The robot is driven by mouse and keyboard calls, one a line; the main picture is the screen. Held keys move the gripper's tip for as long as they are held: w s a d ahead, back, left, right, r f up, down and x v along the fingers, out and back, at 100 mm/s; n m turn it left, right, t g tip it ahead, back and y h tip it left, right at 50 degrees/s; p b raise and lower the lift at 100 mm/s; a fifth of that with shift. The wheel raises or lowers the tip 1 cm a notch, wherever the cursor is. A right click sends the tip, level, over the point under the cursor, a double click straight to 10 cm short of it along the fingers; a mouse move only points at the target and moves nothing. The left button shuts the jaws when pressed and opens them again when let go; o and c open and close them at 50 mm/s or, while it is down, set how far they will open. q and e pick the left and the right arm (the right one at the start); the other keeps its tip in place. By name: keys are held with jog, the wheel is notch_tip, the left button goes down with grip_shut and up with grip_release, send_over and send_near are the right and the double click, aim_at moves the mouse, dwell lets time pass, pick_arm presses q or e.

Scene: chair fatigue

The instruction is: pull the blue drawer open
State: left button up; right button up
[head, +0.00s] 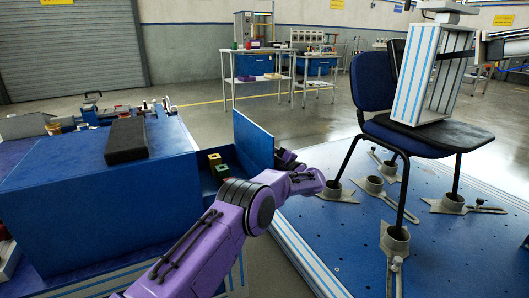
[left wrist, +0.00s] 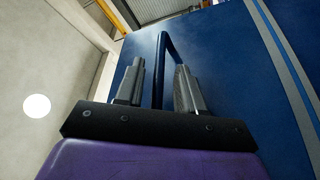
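The blue drawer (head: 253,140) stands out from the side of the blue cabinet (head: 100,215), with its tall front panel apart from the cabinet. Small green and yellowish blocks (head: 215,165) show inside it. My left gripper is beside the outer face of the drawer front, its fingers hidden in the head view. In the left wrist view, my left gripper (left wrist: 159,86) is open, with a blue bar handle (left wrist: 161,65) between its two grey fingers. Gaps show on both sides of the bar. My right gripper is not in view.
A black block (head: 126,140) lies on the cabinet top, with tools and parts behind it. To the right, a blue chair (head: 372,82) holding a striped box (head: 432,75) stands on a blue platform (head: 350,240). A strip of floor separates cabinet and platform.

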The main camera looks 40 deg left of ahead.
pick_arm(q)
jog(key=p+v, duration=0.2)
jog(key=v, duration=0.8)
jog(key=shift+p, duration=0.3)
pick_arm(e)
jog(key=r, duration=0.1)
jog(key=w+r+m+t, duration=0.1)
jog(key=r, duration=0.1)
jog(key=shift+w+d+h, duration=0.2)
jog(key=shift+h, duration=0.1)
pick_arm(q)
jog(key=shift+d, duration=0.1)
